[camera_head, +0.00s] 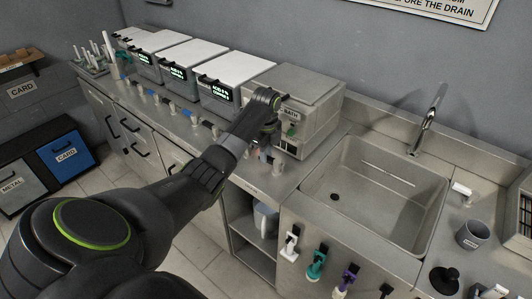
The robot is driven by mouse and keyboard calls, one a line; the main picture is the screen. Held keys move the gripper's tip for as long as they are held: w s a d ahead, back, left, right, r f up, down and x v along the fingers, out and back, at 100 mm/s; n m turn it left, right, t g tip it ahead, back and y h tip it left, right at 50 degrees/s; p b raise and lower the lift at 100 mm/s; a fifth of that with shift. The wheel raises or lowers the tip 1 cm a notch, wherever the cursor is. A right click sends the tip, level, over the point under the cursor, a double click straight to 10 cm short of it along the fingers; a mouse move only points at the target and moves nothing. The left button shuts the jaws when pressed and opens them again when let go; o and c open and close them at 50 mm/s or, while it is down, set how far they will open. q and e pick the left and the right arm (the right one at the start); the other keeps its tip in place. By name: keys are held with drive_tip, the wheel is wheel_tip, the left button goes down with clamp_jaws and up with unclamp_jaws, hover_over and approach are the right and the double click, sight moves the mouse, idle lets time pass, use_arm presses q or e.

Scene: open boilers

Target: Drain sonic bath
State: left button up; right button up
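The sonic bath (318,124) is a grey metal box with its lid down and a "BATH" label on its front. It stands at the right end of a row of boilers, left of the sink (350,218). A small green part shows on its front. My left arm reaches in from the lower left and bends down in front of the bath. My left gripper (264,152) is low at the bath's front left, beside a tap at the counter edge (277,168). Its fingers are small and partly hidden, so touch and opening are unclear. My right gripper is out of view.
White-lidded boilers (198,52) with lit displays line the wall. A pitcher (264,220) sits on the shelf below. Coloured-handled tools (316,262) hang on the sink front. A faucet (424,130) rises behind the sink. A grey mug (473,234) stands at the right.

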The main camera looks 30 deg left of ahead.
use_arm(q)
clamp_jaws()
drive_tip(key=shift+w+m, duration=0.3)
drive_tip(key=shift+m, duration=0.5)
drive_tip(key=o, duration=0.6)
unclamp_jaws()
wheel_tip(320, 180, up, 18)
drive_tip(key=p, duration=0.8)
drive_tip(key=shift+f, duration=0.25)
